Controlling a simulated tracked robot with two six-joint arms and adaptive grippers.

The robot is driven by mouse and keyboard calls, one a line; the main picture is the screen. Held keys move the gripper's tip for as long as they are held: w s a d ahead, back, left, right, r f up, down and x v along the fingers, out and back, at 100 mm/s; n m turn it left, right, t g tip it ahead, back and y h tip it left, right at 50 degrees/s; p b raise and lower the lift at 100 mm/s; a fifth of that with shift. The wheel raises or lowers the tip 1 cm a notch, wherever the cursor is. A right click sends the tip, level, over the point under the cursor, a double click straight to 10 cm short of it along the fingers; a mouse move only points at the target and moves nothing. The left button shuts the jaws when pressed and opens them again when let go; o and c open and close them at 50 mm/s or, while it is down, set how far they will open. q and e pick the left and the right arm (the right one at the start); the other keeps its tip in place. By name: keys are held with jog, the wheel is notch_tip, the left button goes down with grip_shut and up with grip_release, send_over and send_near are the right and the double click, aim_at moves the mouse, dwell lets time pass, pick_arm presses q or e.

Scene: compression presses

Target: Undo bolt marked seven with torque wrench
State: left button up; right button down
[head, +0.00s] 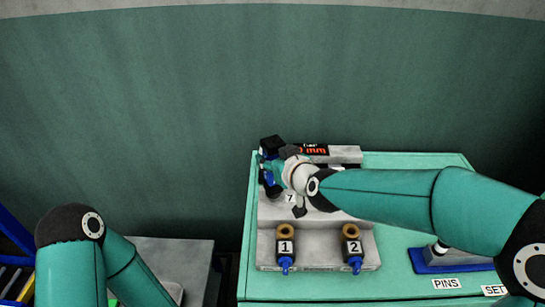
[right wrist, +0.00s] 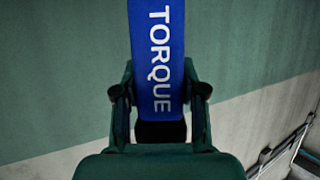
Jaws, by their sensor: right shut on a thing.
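The blue torque wrench (right wrist: 157,45), lettered TORQUE in white, sits between the fingers of my right gripper (right wrist: 160,93) in the right wrist view. My right gripper (head: 272,168) is shut on it. In the head view, the gripper is at the back left of the grey press block, and only small blue and black parts of the wrench show around it. A label 7 (head: 290,198) shows just below my right wrist. The bolt at that label is hidden behind my gripper and arm, so I cannot tell whether the wrench touches it. My left gripper is out of view.
The grey press block (head: 320,248) stands on a green bench (head: 400,285). Two brass-topped posts, marked 1 (head: 286,247) and 2 (head: 352,247), stand at its front. A blue-based fixture is at right, near the PINS label (head: 446,284). A green wall rises behind.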

aim_at(272, 138)
jog(key=shift+w+r+p, duration=0.1)
jog(key=shift+r+p, duration=1.9)
jog(key=shift+r, duration=0.8)
